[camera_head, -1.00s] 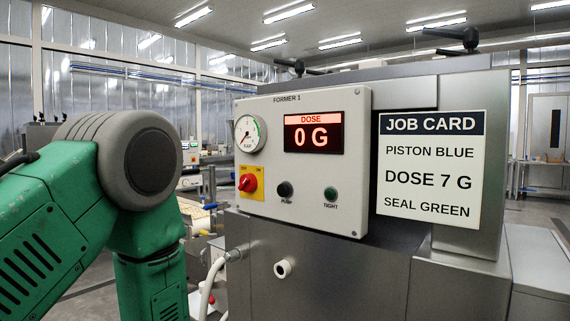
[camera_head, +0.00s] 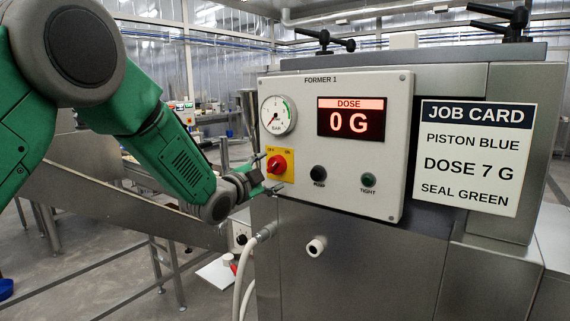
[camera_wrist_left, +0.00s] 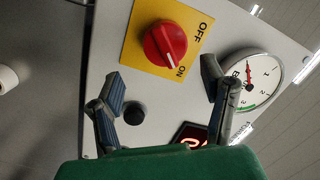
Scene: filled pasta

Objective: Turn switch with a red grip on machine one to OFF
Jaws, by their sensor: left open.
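The switch with the red grip (camera_head: 277,165) sits on a yellow plate at the left of the FORMER 1 panel (camera_head: 395,100). In the left wrist view the red grip (camera_wrist_left: 165,44) has a white mark that points toward ON; OFF is printed at the other corner of the plate. My left gripper (camera_head: 269,173) is just in front of the switch, its fingers apart. In the left wrist view the open left gripper (camera_wrist_left: 163,78) has one finger on each side, below the red grip; nothing is between them. My right gripper is not in view.
A pressure gauge (camera_head: 278,115) is above the switch, and a black button (camera_head: 319,173) and a green TIGHT light (camera_head: 368,180) are to its right. The display (camera_head: 351,119) reads 0 G. A white hose (camera_head: 242,268) hangs below. A job card (camera_head: 474,157) is at the right.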

